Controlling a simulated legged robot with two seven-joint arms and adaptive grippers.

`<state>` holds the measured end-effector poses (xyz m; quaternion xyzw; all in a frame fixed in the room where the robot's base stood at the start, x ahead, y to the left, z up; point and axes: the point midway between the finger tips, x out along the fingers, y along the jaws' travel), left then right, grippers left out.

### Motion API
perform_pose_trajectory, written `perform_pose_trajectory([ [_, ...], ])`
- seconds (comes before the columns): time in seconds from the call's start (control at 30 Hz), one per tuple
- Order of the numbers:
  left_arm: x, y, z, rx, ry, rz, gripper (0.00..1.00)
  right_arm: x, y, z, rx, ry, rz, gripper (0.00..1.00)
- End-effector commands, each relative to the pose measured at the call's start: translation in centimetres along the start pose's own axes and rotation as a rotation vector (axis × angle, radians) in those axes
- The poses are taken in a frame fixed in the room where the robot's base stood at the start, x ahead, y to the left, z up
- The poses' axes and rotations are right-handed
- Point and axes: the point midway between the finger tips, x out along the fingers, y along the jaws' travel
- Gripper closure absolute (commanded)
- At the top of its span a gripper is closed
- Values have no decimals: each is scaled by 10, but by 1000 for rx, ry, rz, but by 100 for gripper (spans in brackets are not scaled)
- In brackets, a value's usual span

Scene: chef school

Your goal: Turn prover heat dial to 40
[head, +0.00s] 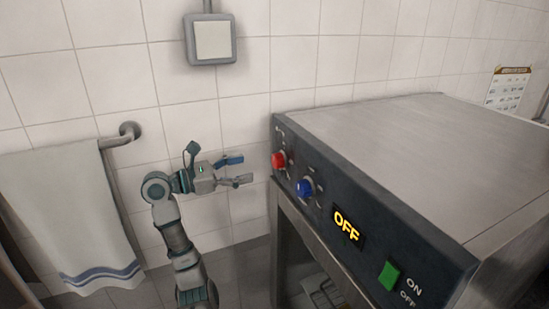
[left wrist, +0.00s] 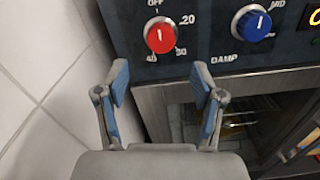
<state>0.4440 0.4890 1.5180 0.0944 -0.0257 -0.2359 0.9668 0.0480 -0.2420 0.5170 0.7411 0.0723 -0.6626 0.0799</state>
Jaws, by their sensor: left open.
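The prover (head: 400,145) is a dark-fronted metal cabinet at the right. Its red heat dial (head: 279,160) is at the left end of the panel. In the left wrist view the red dial (left wrist: 160,35) has OFF above, 20 at right, 30 and 40 below; its white mark points up toward OFF. My left gripper (head: 241,170) is open and empty, just left of the dial in the head view and apart from it. In the left wrist view its fingertips (left wrist: 162,82) are spread below the dial. My right gripper is not in view.
A blue dial (head: 305,188) sits right of the red one, then an OFF display (head: 346,225) and a green switch (head: 389,276). A towel (head: 75,215) hangs from a rail (head: 128,132) at left. A wall box (head: 210,40) is above my gripper.

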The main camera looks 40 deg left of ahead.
Motion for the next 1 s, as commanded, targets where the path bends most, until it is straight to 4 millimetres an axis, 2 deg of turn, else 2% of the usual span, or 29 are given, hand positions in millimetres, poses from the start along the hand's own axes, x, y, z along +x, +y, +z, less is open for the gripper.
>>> perform_pose_trajectory([
  [0.03,14,0,3,-4,1,-4,32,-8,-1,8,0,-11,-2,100],
  [0.2,54,0,2,-4,4,-6,32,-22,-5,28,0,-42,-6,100],
  [0.33,75,1,0,-3,4,-4,32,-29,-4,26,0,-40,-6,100],
  [0.43,85,1,0,-4,3,-3,32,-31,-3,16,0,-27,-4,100],
  [0.6,90,2,-2,-3,3,-1,32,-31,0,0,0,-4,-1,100],
  [0.8,91,2,-3,-3,4,-1,32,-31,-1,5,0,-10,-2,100],
  [0.87,91,3,-3,-3,4,-1,45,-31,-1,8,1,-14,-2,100],
  [1.0,91,2,-3,-3,4,0,80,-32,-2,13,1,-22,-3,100],
])
